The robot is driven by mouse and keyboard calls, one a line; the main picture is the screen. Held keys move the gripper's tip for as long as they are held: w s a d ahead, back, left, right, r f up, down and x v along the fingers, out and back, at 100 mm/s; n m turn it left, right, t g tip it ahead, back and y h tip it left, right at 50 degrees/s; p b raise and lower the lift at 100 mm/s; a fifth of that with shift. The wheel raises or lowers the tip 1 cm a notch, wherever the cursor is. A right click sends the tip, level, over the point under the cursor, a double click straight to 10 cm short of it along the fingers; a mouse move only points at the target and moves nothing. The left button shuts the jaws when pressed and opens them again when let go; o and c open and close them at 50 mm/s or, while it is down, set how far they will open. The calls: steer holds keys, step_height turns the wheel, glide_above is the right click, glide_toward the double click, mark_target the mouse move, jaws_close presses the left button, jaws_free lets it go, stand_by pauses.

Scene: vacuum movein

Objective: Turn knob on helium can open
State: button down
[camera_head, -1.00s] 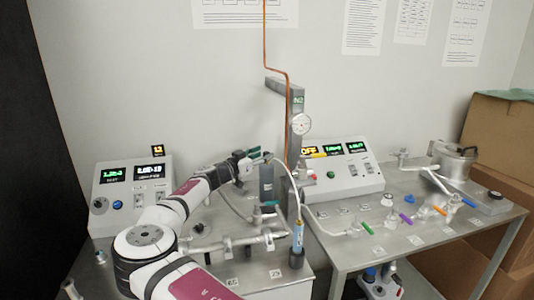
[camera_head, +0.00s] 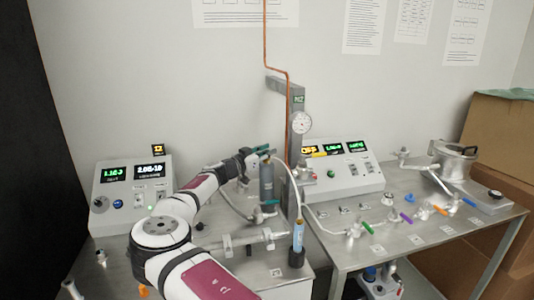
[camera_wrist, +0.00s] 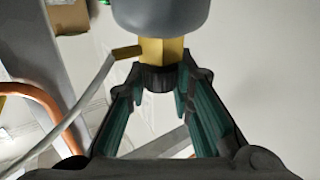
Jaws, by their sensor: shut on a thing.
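The helium can (camera_head: 267,183) is a grey upright cylinder on the left table, left of the grey post. In the wrist view its grey body (camera_wrist: 165,15) shows at the top edge, with a brass valve (camera_wrist: 160,50) on it. A black knob (camera_wrist: 158,78) sits on the end of the valve. My gripper (camera_wrist: 160,88) has its teal-lined fingers on both sides of the knob and is shut on it. In the head view my gripper (camera_head: 262,150) is at the top of the can; the knob is hidden there.
A pale hose (camera_head: 297,185) runs from the can's top to a blue-labelled wand (camera_head: 298,236) in a black holder. A copper pipe (camera_head: 287,110) and a post with a gauge (camera_head: 301,122) stand close by on the right. Control boxes (camera_head: 131,195) stand on the tables.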

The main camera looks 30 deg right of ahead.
steer(key=b, duration=0.2)
steer(key=shift+w+f+m+g+b, duration=0.1)
steer(key=shift+w+m+g+b, duration=0.15)
steer(key=shift+m+g+b, duration=0.15)
steer(key=shift+s+m+g+h+b, duration=0.2)
steer(key=shift+m+g+h+b, duration=0.1)
steer(key=shift+g+b, duration=0.4)
steer(key=c, duration=1.4)
jaws_free()
steer(key=shift+o, duration=0.2)
steer(key=shift+a, duration=0.15)
steer(key=s+a, duration=0.2)
steer(key=a, duration=0.9)
steer(key=shift+a, duration=0.3)
steer(key=shift+s, duration=0.1)
steer(key=shift+d, duration=0.1)
